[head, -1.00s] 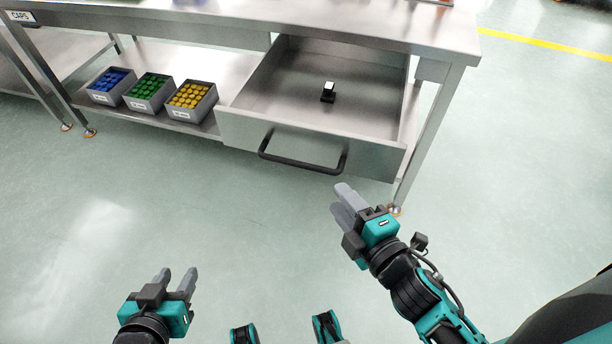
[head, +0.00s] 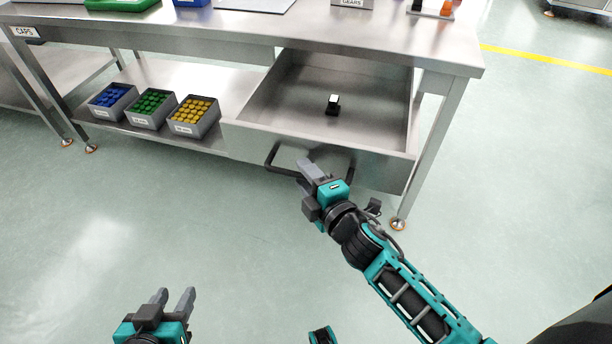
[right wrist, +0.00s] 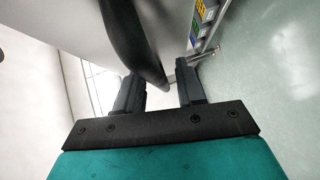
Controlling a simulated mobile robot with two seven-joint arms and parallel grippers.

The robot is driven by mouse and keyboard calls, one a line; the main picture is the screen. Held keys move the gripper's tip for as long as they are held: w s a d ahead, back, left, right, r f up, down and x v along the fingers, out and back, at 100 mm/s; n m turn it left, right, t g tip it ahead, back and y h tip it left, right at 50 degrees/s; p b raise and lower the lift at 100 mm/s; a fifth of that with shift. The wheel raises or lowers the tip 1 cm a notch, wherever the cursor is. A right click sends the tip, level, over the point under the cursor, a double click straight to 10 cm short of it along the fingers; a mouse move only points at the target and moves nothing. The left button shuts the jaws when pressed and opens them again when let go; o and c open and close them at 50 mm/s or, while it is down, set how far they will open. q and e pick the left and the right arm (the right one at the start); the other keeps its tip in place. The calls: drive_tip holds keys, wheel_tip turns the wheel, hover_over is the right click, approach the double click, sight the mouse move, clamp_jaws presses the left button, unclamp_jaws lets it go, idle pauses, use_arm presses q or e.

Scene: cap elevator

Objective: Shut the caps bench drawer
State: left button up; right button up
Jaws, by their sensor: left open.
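The caps bench drawer (head: 335,150) is pulled out under the right part of the metal bench. Its dark bar handle (head: 278,155) is on the front face and is partly hidden behind my right gripper (head: 306,178). In the right wrist view the handle (right wrist: 135,45) runs close to the tips of my right gripper (right wrist: 160,88), whose fingers stand apart with nothing clearly held between them. I cannot tell whether they touch the handle. My left gripper (head: 173,303) is open and empty over the floor at lower left, away from the drawer.
A small black object with a white top (head: 333,104) lies in the drawer. Bins of blue (head: 112,103), green (head: 151,110) and yellow caps (head: 194,118) stand on the lower shelf. A bench leg (head: 432,150) is right of the drawer. The floor in front is clear.

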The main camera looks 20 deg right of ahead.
drive_tip(key=shift+w, duration=0.2)
clamp_jaws()
idle(0.3)
